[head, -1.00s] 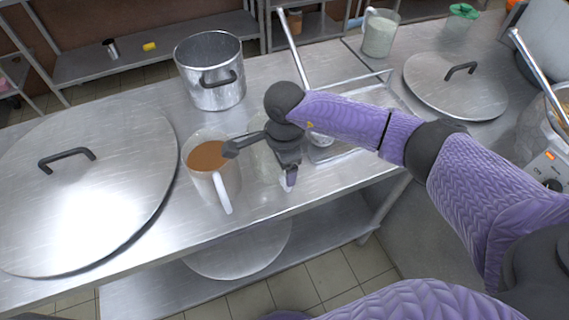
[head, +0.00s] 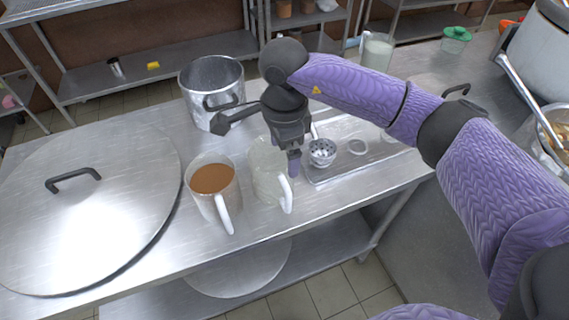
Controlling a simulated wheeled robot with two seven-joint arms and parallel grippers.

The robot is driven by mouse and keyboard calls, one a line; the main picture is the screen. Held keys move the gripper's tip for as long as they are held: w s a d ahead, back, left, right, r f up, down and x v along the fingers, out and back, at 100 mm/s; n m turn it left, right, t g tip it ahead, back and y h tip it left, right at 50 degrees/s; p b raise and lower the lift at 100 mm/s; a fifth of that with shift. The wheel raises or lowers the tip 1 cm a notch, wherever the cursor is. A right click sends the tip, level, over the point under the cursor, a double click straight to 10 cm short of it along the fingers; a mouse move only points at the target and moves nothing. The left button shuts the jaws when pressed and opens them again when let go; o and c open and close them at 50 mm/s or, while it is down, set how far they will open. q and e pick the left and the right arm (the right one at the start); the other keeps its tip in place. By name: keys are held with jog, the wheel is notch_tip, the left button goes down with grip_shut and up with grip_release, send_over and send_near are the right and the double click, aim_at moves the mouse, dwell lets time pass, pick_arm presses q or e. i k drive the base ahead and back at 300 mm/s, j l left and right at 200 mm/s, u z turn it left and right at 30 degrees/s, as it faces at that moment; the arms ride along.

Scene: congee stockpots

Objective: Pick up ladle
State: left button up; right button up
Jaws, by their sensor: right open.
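A ladle with a round metal bowl (head: 322,153) lies in a shallow metal tray (head: 350,172) on the steel table. Its bowl end is toward the front; most of its handle is hidden behind my right arm. My right gripper (head: 294,163) hangs above the table, just left of the ladle bowl and over a pale translucent pitcher (head: 268,180). It is open, and nothing shows between its fingers; one finger is mostly hidden. A second long-handled utensil (head: 522,88) leans in a food container at the right. My left gripper is out of view.
A pitcher of brown liquid (head: 212,192) stands left of the pale one. A large lid (head: 100,220) covers the table's left side. A steel pot (head: 211,90) stands behind. A pitcher of white contents (head: 376,52) stands at the back right.

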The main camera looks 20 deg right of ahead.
aim_at(564, 155)
jog(key=z, duration=2.4)
jog(key=i+l+u, duration=0.35)
jog(key=i, duration=0.2)
jog(key=i+l+u, duration=0.3)
jog(key=i, duration=0.3)
